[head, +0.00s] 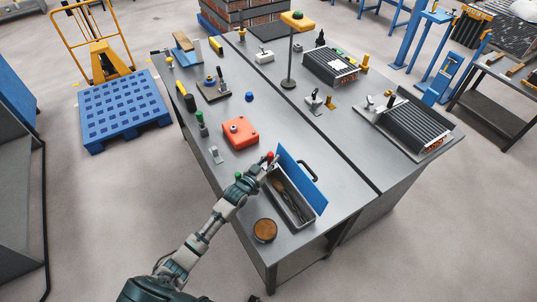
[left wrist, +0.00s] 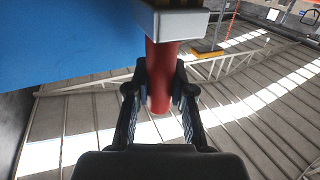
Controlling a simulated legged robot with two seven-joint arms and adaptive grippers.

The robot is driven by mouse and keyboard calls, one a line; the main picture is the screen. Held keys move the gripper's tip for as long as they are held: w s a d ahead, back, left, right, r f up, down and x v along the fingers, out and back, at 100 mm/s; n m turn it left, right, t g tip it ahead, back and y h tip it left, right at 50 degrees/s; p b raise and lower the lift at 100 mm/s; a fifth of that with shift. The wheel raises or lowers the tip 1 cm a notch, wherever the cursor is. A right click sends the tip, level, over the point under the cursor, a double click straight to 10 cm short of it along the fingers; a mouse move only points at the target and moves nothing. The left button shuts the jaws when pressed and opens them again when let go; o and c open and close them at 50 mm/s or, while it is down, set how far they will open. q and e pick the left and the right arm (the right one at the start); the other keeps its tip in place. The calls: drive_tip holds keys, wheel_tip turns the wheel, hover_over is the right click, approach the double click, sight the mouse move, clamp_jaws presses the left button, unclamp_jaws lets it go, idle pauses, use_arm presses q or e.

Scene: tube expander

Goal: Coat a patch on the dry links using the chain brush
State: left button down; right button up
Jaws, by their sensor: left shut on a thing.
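My left gripper (head: 268,163) is at the open toolbox, beside its raised blue lid. It is shut on a red handle (left wrist: 160,92), whose red end (head: 270,155) shows in the head view. In the left wrist view a pale block (left wrist: 172,22) with dark bristle-like ends joins the handle at the top, so it looks like the chain brush. The fingers close on the handle from both sides. I cannot make out the dry links in either view. My right gripper is not in view.
The grey toolbox (head: 308,215) holds several tools, and its blue lid (head: 302,178) stands up. A round brown-topped tin (head: 265,230) is near the front edge. A red-orange box (head: 240,133) sits farther back. Finned units (head: 415,128) stand at right. Clear tabletop lies behind the lid.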

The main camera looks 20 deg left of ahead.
use_arm(q)
drive_tip(key=shift+s+d+r+p, duration=0.1)
drive_tip(key=shift+s+d+p, duration=0.55)
drive_tip(key=shift+d, duration=0.25)
drive_tip(key=shift+s+d+p, duration=0.65)
drive_tip(key=shift+d+p, duration=0.05)
drive_tip(key=shift+d, duration=0.1)
drive_tip(key=shift+s+d+p, duration=0.35)
drive_tip(key=shift+s+d, duration=0.1)
drive_tip(key=shift+d, duration=0.1)
wheel_tip(320, 180, up, 6)
drive_tip(key=p, duration=0.5)
drive_tip(key=shift+p, duration=0.3)
wheel_tip(320, 180, up, 3)
drive_tip(key=p, duration=0.3)
